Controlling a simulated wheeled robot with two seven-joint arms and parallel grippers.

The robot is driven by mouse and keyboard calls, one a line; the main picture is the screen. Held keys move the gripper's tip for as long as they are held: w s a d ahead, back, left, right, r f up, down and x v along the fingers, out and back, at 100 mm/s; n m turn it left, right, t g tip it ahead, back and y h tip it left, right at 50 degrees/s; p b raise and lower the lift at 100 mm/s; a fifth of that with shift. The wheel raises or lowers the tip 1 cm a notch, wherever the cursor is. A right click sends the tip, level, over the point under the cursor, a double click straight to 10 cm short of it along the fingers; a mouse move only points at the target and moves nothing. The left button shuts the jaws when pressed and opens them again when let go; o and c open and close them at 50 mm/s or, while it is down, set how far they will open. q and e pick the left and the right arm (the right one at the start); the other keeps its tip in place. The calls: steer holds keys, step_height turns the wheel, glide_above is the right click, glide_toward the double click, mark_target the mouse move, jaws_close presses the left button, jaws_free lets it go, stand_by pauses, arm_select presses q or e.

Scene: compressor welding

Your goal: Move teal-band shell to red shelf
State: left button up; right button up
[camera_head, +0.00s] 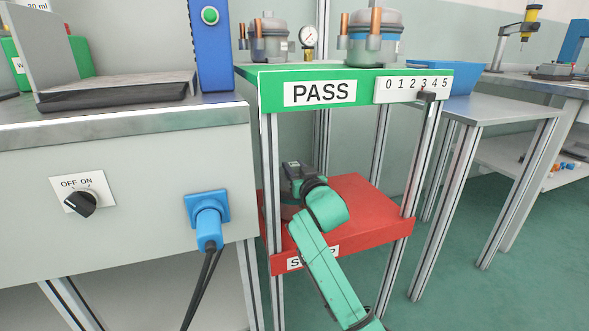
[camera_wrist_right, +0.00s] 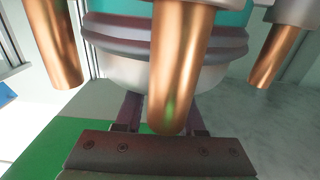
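The teal-band shell (camera_wrist_right: 115,68) fills the upper middle of the right wrist view, with a teal band, grey rims and copper tubes. My right gripper (camera_wrist_right: 165,112) has one finger on each side of its middle tube and appears shut on the shell; the tube hides the contact. In the head view my right gripper (camera_head: 297,178) is over the left part of the red shelf (camera_head: 375,215), below the green shelf. My arm and wrist mostly hide the shell there, so I cannot tell whether it touches the red shelf. My left gripper is out of view.
The green PASS shelf (camera_head: 270,93) holds a grey shell (camera_head: 270,42) and a blue-band shell (camera_head: 375,45). Metal posts flank the red shelf. A grey cabinet (camera_head: 130,170) with a blue plug (camera_head: 207,212) stands left. The right part of the red shelf is bare.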

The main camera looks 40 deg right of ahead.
steer(key=o, duration=0.4)
steer(key=shift+c, duration=0.2)
steer(key=shift+r, duration=0.1)
steer(key=shift+s+a, duration=0.15)
steer(key=shift+s, duration=0.1)
steer(key=p+v, duration=0.1)
steer(key=v, duration=0.4)
steer(key=shift+r+p, duration=0.1)
steer(key=shift+p, duration=0.3)
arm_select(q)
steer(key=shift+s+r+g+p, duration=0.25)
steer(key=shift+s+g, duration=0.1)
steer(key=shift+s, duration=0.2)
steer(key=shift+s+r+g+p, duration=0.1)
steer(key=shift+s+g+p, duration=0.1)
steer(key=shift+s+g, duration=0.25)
arm_select(e)
steer(key=v, duration=0.6)
steer(key=shift+s, duration=0.25)
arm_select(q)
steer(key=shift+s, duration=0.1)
